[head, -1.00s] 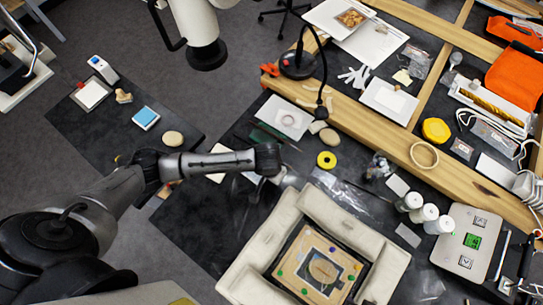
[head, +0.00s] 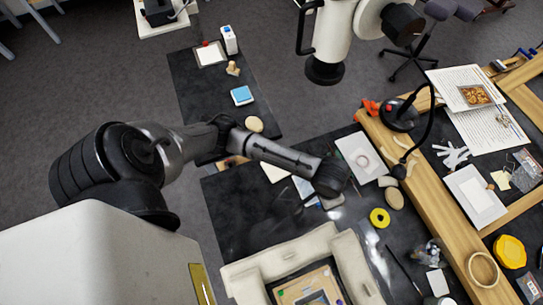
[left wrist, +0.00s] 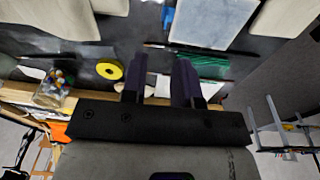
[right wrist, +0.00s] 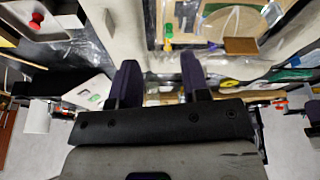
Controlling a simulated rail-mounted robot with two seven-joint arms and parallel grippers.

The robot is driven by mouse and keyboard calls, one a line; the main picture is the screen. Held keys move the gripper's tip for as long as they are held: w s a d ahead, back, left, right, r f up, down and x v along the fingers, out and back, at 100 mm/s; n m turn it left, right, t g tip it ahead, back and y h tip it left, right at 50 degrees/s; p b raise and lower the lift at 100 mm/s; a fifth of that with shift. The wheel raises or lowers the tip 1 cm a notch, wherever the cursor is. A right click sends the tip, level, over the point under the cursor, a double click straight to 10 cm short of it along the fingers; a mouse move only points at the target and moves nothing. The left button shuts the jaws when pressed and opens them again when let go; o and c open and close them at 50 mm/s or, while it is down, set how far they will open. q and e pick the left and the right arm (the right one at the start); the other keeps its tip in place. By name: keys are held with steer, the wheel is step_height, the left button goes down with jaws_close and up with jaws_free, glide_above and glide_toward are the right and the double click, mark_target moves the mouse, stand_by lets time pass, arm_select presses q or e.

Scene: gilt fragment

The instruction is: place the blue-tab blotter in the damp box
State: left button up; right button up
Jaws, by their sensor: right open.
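A pale slab (left wrist: 212,18) with a small blue tab (left wrist: 168,18) at its left edge lies on the dark bench in the left wrist view; it looks like the blue-tab blotter. In the head view, a pale sheet with blue (head: 306,190) lies partly behind my left arm. My left gripper (left wrist: 160,75) is open and apart from the slab, with nothing clearly between its fingers. In the head view its fingers cannot be made out. My right gripper (right wrist: 160,80) is open and empty near the padded cradle (right wrist: 112,25). I cannot tell which thing is the damp box.
A white padded cradle (head: 345,250) holds a framed panel (head: 305,287) at the bottom of the head view. A white instrument (head: 325,65) overhangs the gap. A wooden beam (head: 440,225) edges the bench.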

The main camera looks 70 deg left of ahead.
arm_select(q)
steer(key=s+d+m+t+h, duration=0.1)
steer(key=s+d+h, duration=0.1)
steer(key=s, duration=0.5)
steer(key=shift+s+d+f+m+t, duration=0.3)
steer(key=shift+d+f, duration=0.15)
steer(key=shift+d, duration=0.45)
arm_select(e)
steer(key=shift+d, duration=0.2)
arm_select(q)
steer(key=shift+o, duration=0.4)
steer(key=s+a+y, duration=0.2)
steer(key=s+a, duration=0.5)
steer(key=s, duration=0.2)
steer(key=shift+s+a+t, duration=0.15)
steer(key=shift+s+t, duration=0.05)
steer(key=shift+t, duration=0.2)
arm_select(e)
steer(key=shift+s, duration=0.1)
arm_select(q)
steer(key=shift+o, duration=0.2)
steer(key=shift+s+a+f, duration=0.1)
steer(key=shift+s+a, duration=0.25)
steer(key=shift+a, duration=0.05)
arm_select(e)
steer(key=shift+a, duration=0.1)
arm_select(q)
steer(key=shift+w, duration=0.1)
